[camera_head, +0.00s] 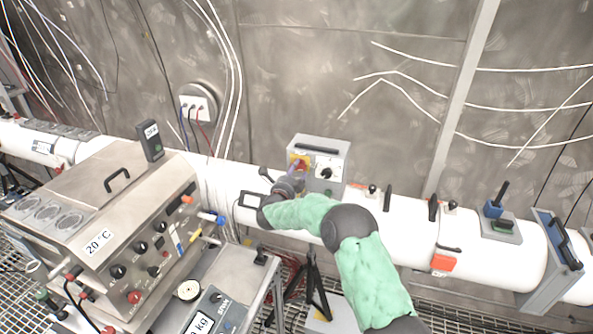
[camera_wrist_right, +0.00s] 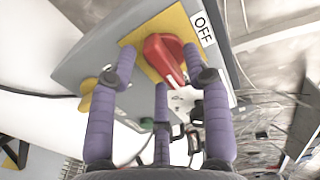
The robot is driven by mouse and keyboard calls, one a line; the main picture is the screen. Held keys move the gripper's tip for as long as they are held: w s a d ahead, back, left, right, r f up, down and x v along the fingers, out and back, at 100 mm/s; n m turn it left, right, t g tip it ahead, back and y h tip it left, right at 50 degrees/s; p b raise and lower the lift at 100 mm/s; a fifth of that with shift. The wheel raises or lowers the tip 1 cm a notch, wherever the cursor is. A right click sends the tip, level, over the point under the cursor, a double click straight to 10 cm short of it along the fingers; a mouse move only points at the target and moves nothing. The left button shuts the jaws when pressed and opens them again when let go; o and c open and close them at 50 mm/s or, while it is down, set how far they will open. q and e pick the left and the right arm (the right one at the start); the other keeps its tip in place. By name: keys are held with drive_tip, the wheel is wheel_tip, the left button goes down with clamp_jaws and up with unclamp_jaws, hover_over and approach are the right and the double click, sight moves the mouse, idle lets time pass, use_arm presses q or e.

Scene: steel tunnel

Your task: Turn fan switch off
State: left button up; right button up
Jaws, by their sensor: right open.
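The fan switch is a red rotary knob (camera_wrist_right: 168,52) on a yellow plate (camera_wrist_right: 178,18) fixed to a grey box (camera_wrist_right: 97,60). A white OFF label (camera_wrist_right: 203,28) sits beside the plate. The knob's white mark points down and right in the right wrist view, not straight at the label. My right gripper (camera_wrist_right: 160,72) is open, with its purple fingers spread around the knob. Whether they touch it is unclear. In the head view the grey box (camera_head: 325,146) stands on the white pipe, and my right gripper (camera_head: 294,172) covers most of the yellow plate. My left gripper is not in view.
The white pipe (camera_head: 400,212) runs across the scene with several levers and valves on it. A second black-and-white switch (camera_head: 327,171) is on the same box. A steel control cabinet (camera_head: 90,215) with knobs stands at left. A black tripod (camera_head: 316,285) stands below the pipe.

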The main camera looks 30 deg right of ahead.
drive_tip(key=shift+w+d, duration=0.2)
drive_tip(key=shift+d, duration=0.05)
clamp_jaws()
drive_tip(key=shift+n, duration=0.4)
drive_tip(key=n+p, duration=0.1)
drive_tip(key=n, duration=0.7)
drive_tip(key=n+p, duration=0.1)
drive_tip(key=n, duration=0.8)
drive_tip(key=shift+s+d+r, duration=0.15)
drive_tip(key=shift+s+r, duration=0.05)
drive_tip(key=shift+n+p, duration=0.3)
